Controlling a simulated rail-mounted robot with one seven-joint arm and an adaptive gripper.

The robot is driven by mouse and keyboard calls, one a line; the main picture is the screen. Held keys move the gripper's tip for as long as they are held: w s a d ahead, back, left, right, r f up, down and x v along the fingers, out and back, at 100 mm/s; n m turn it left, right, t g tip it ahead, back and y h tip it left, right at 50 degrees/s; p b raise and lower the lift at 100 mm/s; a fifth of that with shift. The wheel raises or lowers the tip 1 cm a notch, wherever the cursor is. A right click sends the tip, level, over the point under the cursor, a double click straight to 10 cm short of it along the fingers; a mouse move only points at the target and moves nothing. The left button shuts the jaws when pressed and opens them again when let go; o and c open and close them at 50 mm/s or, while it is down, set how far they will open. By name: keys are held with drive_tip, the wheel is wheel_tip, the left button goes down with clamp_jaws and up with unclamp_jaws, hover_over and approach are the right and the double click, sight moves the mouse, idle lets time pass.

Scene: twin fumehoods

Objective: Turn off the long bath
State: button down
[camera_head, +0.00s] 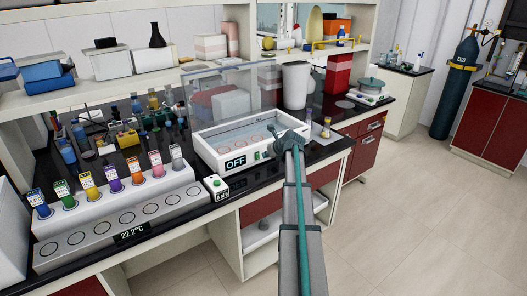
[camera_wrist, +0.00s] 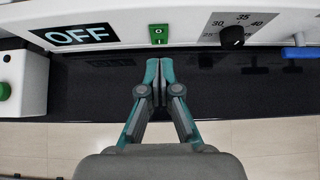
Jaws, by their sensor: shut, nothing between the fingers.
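The long bath (camera_head: 206,153) is a white rectangular tub with an open clear lid, standing on the black bench in the head view. Its front panel fills the top of the wrist view (camera_wrist: 200,30). The display (camera_wrist: 74,36) reads OFF. A green switch (camera_wrist: 158,34) marked 0 sits to the right of the display, and a black dial (camera_wrist: 232,37) with temperature marks is further right. My gripper (camera_wrist: 160,64) is shut and empty, with its fingertips just below the green switch in the wrist view. In the head view my arm hides part of the bath's front right.
A white box with a green button (camera_head: 217,183) stands left of the bath; a long white block with coloured-label bottles (camera_head: 110,205) is beyond it. A blue handle (camera_wrist: 300,52) sticks out right of the dial. The floor in front is clear.

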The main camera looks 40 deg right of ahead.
drive_tip(key=w+r+b+v, duration=0.1)
drive_tip(key=b+v, duration=0.1)
drive_tip(key=v, duration=0.7)
drive_tip(key=shift+r, duration=0.3)
drive_tip(key=shift+w, duration=0.1)
